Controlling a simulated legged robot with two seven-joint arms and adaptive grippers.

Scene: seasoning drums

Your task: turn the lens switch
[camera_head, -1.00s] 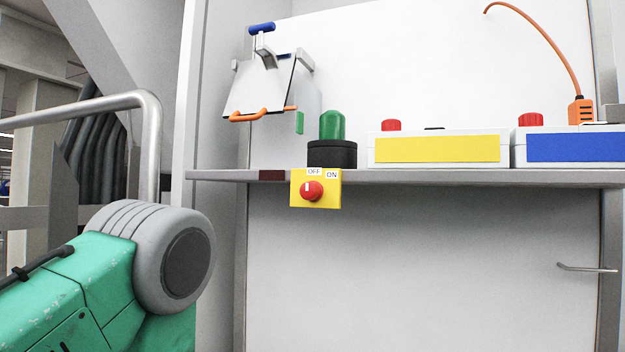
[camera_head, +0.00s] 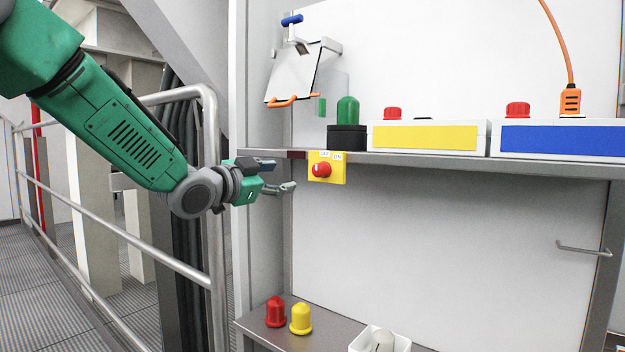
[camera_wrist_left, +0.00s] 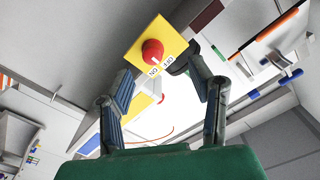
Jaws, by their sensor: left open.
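The switch is a red knob (camera_head: 321,170) on a yellow plate (camera_head: 341,176) at the shelf's front edge. White OFF and ON labels sit above the knob. In the left wrist view, the knob (camera_wrist_left: 152,50) and the plate (camera_wrist_left: 137,53) are just beyond the fingertips. The knob's white mark is too small in the head view to tell its exact setting. My left gripper (camera_head: 281,175) is open and empty, left of the plate and apart from it. In the left wrist view, my left gripper's spread fingers (camera_wrist_left: 158,74) frame the knob. My right gripper is not in view.
A green lens (camera_head: 347,110) stands on a black base (camera_head: 346,138) on the shelf (camera_head: 430,160), above the switch. White boxes with yellow (camera_head: 425,137) and blue (camera_head: 565,141) fronts stand rightward. Red (camera_head: 275,312) and yellow (camera_head: 301,319) lenses stand below. A railing (camera_head: 150,255) runs at left.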

